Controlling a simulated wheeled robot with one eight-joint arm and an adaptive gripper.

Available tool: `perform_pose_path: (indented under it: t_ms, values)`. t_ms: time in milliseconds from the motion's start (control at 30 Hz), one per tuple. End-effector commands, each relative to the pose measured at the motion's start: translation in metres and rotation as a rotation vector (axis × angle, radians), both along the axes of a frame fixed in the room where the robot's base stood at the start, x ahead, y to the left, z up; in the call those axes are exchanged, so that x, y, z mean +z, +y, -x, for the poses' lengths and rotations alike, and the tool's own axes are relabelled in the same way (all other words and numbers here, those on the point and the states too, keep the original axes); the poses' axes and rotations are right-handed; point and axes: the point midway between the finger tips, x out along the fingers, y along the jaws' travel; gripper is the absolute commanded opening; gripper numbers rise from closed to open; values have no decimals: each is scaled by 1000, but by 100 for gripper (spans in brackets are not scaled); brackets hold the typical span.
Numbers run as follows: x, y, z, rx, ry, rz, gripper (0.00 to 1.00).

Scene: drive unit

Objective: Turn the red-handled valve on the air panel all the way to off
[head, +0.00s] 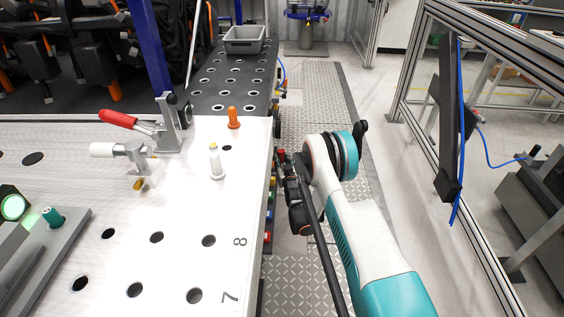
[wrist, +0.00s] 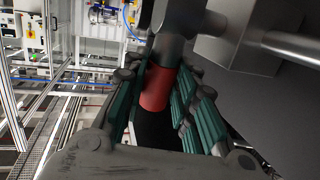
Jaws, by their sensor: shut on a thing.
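The red handle (wrist: 157,88) of the valve shows in the wrist view as a red sleeve on a grey metal stem. It lies between the two green-padded fingers of my gripper (wrist: 160,82), which is shut on it. The far end of the handle is dark and partly hidden between the fingers. In the head view, my arm reaches down beside the right edge of the white table, and my gripper is largely hidden there. The valve body and air panel are not clearly visible in the head view.
The white perforated table (head: 205,268) carries a red-handled toggle clamp (head: 118,119) and an orange peg (head: 234,118). Coloured fittings (head: 269,214) line its right side. A grey block (wrist: 240,42) and a metal rod (wrist: 291,46) stand close by the gripper. The aisle is open.

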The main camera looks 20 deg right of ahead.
Motion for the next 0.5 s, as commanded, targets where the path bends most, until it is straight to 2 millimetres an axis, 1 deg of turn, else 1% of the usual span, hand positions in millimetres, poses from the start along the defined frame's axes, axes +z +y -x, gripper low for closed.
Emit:
perform_pose_path:
  t_ms: [467, 500]
  values:
    - [1, 0, 0, 0, -16, 9, 0]
    - [1, 0, 0, 0, -16, 8, 28]
